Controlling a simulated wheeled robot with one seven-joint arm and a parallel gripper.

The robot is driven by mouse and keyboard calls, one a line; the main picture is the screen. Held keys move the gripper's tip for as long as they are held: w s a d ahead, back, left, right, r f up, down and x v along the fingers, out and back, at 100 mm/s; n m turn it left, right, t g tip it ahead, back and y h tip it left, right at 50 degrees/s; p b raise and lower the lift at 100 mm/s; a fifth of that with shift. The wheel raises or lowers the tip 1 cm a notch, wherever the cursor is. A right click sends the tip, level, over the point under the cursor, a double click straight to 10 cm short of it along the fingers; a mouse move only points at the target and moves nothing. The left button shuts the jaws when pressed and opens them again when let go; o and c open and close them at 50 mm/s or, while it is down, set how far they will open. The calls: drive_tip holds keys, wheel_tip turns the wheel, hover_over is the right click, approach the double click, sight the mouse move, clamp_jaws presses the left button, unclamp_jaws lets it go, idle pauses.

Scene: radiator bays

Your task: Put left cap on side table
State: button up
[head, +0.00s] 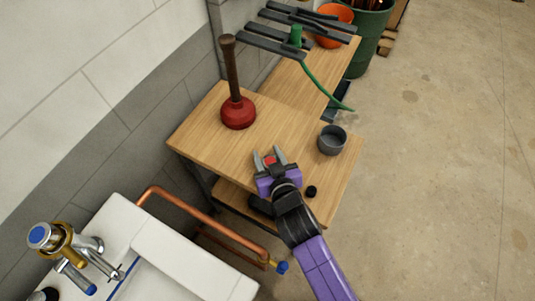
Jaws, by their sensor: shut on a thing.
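My gripper (269,157) is shut on a small red piece, which looks like a red cap (270,160). It is over the wooden side table (200,131). I cannot tell whether the cap touches the tabletop. A small black round piece (311,191) lies on the table, to the right of my gripper. At the lower left, a brass and chrome tap with a blue-topped knob (40,234) stands on the white basin (150,245).
A red plunger (238,112) stands upright on the table. A dark grey cup (332,140) is near its right edge. Behind are a second wooden surface (297,88) with dark bars, an orange bucket (334,22) and a green bin (371,32). Copper pipe (205,220) runs below.

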drive_tip(key=shift+f, duration=0.1)
drive_tip(key=o, duration=1.4)
drive_tip(key=shift+s, duration=0.15)
drive_tip(key=v, duration=1.2)
drive_tip(key=shift+b, duration=0.4)
